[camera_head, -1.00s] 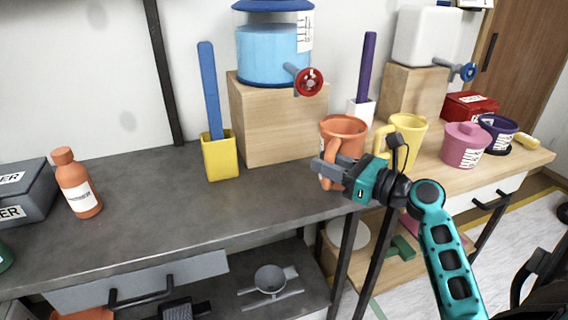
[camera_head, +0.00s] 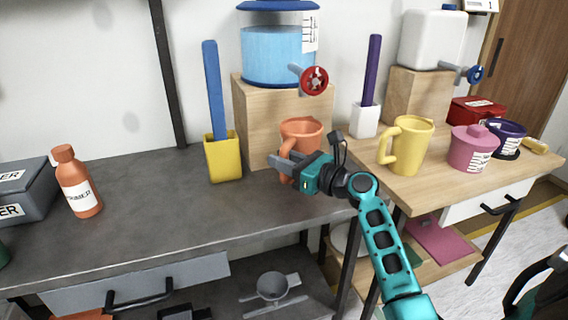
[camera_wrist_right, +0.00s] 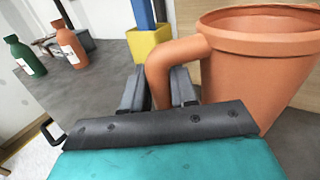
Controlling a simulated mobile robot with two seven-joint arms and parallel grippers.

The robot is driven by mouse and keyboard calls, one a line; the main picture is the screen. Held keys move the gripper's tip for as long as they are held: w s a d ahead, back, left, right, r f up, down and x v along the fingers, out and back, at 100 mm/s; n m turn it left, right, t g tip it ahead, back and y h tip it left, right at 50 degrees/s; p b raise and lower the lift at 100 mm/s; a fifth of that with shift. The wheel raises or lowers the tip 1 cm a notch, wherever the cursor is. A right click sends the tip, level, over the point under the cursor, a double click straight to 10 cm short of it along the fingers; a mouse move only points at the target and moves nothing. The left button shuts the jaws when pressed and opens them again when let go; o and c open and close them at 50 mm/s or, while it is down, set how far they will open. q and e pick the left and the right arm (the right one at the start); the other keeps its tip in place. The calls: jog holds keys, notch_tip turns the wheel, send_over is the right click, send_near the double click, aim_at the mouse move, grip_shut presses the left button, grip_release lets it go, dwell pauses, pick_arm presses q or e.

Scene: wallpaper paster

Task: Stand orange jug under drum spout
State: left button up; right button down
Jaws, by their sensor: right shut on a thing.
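The orange jug (camera_head: 301,130) is upright in front of the wooden block, near the right end of the dark table. My right gripper (camera_head: 284,164) is shut on its handle. In the right wrist view the orange jug (camera_wrist_right: 262,60) fills the right side, with its handle between the fingers (camera_wrist_right: 158,92). Whether its base touches the table is hidden by my gripper. The drum (camera_head: 277,50) of blue liquid stands on the wooden block (camera_head: 262,125). Its spout with a red valve wheel (camera_head: 313,80) sticks out above and slightly right of the jug.
A yellow holder with a blue stick (camera_head: 223,157) stands left of the block. An orange bottle (camera_head: 77,182) is at far left. A yellow jug (camera_head: 407,146) and a pink lidded pot (camera_head: 470,148) stand on the right wooden table. The dark tabletop (camera_head: 150,190) is mostly clear.

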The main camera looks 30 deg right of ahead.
jog(key=shift+r, duration=0.1)
jog(key=c, duration=1.4)
grip_release()
jog(key=o, duration=0.5)
pick_arm(q)
jog(key=shift+r, duration=0.1)
pick_arm(e)
jog(key=shift+s, duration=0.15)
pick_arm(q)
jog(key=shift+s+a+r+p, duration=0.15)
jog(key=shift+a+p, duration=0.1)
jog(key=shift+p, duration=0.25)
pick_arm(e)
jog(key=v, duration=1.1)
jog(key=shift+s+d, duration=0.15)
jog(key=shift+s, duration=0.25)
